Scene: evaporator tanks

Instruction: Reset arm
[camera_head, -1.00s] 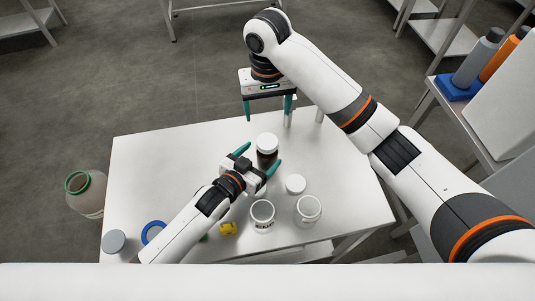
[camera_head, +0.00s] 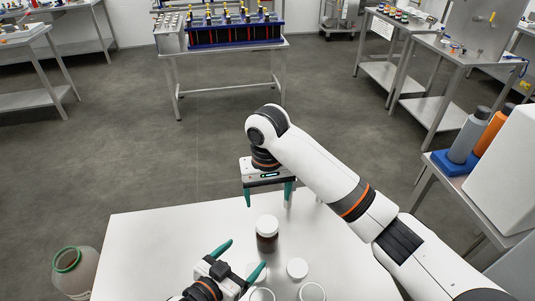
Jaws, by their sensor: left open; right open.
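My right gripper (camera_head: 268,193) hangs from its white arm over the far edge of the white table (camera_head: 150,245). Its teal fingers point down and are apart, with nothing between them. My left gripper (camera_head: 241,257) is low in the view, its teal fingers open and pointing up and right. A dark jar with a white lid (camera_head: 267,234) stands upright on the table, just beyond the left fingertips and apart from them. A white round lid (camera_head: 297,268) lies to the right of the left gripper. Two white open jars (camera_head: 312,292) are cut off by the bottom edge.
A clear container with a green rim (camera_head: 68,262) stands left of the table. A side table at right holds grey and orange bottles (camera_head: 489,136). A rack with several dark tanks (camera_head: 235,36) stands on a far table. Open floor lies between.

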